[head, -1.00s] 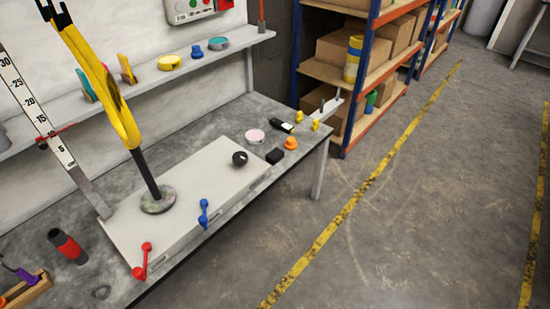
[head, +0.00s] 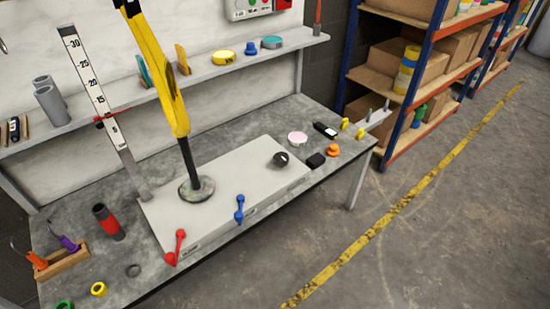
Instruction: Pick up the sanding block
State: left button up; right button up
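A small black block (head: 316,160) lies on the grey workbench (head: 220,118) near its right end, between a black knob (head: 281,159) and an orange knob-like piece (head: 333,150). It may be the sanding block, but it is too small to be sure. A tan upright piece (head: 183,60) on the wall shelf is another block-like thing. Neither of my grippers shows in the head view.
A pale raised plate (head: 255,160) on the bench carries a tall yellow-and-black stand (head: 170,80) on a round base. Red (head: 175,248) and blue (head: 240,208) levers sit at its front edge. Storage racks (head: 425,60) stand at the back right. The floor right of the bench is clear.

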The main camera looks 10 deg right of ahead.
aim_at(316, 160)
jog(key=i+l+u, duration=0.15)
jog(key=l+u, duration=0.2)
jog(key=i+l+u, duration=0.1)
jog(key=l+u, duration=0.65)
jog(key=l, duration=0.15)
jog(key=i, duration=0.05)
